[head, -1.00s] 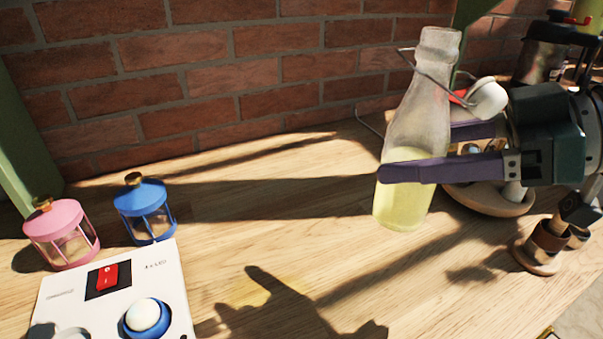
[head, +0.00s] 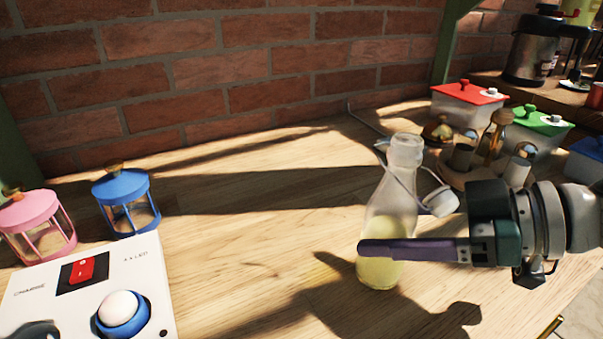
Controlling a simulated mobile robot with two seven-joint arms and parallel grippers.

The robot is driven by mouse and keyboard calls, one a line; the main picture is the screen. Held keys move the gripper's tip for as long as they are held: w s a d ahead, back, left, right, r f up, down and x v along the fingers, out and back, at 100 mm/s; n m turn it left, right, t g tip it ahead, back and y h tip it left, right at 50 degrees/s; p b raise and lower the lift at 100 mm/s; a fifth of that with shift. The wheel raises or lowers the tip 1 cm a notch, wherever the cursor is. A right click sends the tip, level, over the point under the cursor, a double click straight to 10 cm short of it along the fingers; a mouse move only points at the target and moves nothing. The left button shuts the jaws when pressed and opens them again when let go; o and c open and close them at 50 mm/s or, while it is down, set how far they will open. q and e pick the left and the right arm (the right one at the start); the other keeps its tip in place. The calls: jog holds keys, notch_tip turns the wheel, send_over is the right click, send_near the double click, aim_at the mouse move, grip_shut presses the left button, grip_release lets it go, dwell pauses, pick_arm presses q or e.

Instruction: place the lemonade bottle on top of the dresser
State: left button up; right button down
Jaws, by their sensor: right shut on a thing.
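The lemonade bottle (head: 393,205) is clear glass with pale yellow liquid in its lower part and a white swing stopper hanging at its right side. It stands upright, low at the wooden top (head: 240,240), near its own shadow. I cannot tell whether its base touches the wood. My right gripper (head: 385,250) comes in from the right and is shut on the bottle's lower body, a purple finger across its front. The far finger is hidden behind the bottle. My left gripper is not in view.
A blue lantern (head: 126,203) and pink lantern (head: 36,226) stand at the left, behind a white box (head: 150,280) with a red switch. A round tray of shakers, a red-lidded box (head: 468,103) and a green-lidded box (head: 540,128) stand at the right. The wood between is clear.

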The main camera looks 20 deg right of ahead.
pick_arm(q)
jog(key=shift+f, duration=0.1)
pick_arm(e)
jog(key=shift+f, duration=0.15)
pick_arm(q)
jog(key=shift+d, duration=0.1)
pick_arm(e)
grip_release()
